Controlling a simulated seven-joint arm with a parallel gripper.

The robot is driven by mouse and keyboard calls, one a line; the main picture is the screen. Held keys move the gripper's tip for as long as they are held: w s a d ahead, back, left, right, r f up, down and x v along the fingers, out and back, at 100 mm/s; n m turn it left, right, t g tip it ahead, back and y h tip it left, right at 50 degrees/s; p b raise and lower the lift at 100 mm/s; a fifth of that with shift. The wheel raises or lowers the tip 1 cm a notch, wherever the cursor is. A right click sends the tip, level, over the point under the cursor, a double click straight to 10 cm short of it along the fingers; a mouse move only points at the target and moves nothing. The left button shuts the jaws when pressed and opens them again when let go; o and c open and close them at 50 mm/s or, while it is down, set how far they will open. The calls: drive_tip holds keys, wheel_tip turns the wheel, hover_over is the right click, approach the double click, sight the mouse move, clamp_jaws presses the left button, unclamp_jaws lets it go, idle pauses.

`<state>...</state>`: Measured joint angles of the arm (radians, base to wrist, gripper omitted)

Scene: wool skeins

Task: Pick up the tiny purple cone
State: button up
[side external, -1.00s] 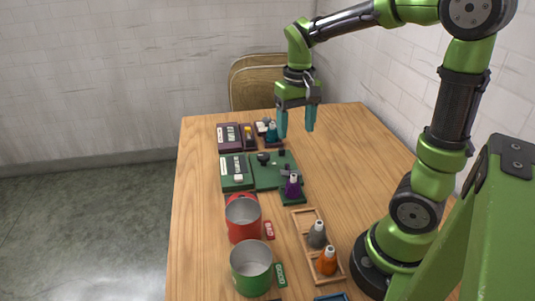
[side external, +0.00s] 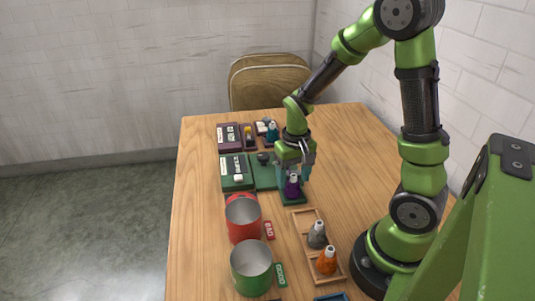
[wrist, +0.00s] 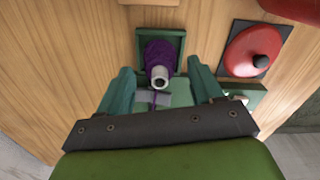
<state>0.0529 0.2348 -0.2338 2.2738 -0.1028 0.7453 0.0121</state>
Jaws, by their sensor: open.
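The purple cone (side external: 292,187) stands upright on a small green base at the front right of the green board. It has a pale top. In the wrist view the cone (wrist: 157,55) sits in a green square holder (wrist: 175,38), just beyond and between the fingers. My gripper (side external: 294,177) is low over it, fingers pointing down on either side. In the wrist view my gripper (wrist: 163,80) is open, with a gap between each finger and the cone.
A wooden rack (side external: 303,217) holds a grey cone (side external: 317,234) and an orange cone (side external: 326,261). A purple board (side external: 229,137) lies behind.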

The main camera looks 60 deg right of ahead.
sight(293, 175)
drive_tip(key=shift+f, duration=0.3)
drive_tip(key=c, duration=1.1)
drive_tip(key=shift+r, duration=0.1)
wheel_tip(293, 175, up, 15)
drive_tip(key=shift+f, duration=0.1)
